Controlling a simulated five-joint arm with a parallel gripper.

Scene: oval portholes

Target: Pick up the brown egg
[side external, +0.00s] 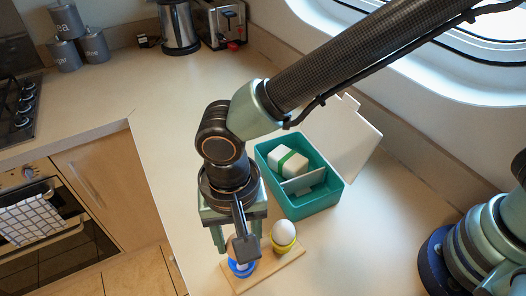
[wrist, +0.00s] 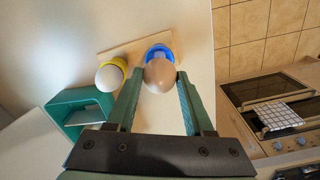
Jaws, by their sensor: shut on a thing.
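The brown egg (wrist: 159,76) is between the fingertips of my gripper (wrist: 156,82) in the wrist view, and the fingers are shut on it. It is at the blue egg cup (wrist: 158,50); I cannot tell whether it still rests in the cup. In the side view my gripper (side external: 234,248) is low over the blue cup (side external: 241,268), and its near part hides most of the brown egg. A white egg (side external: 284,232) sits in a yellow egg cup (side external: 283,246) to the right. Both cups are on a wooden board (side external: 265,273).
A kettle (side external: 180,28), toaster (side external: 222,24) and canisters (side external: 66,55) are at the back. The counter's left edge is close by.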

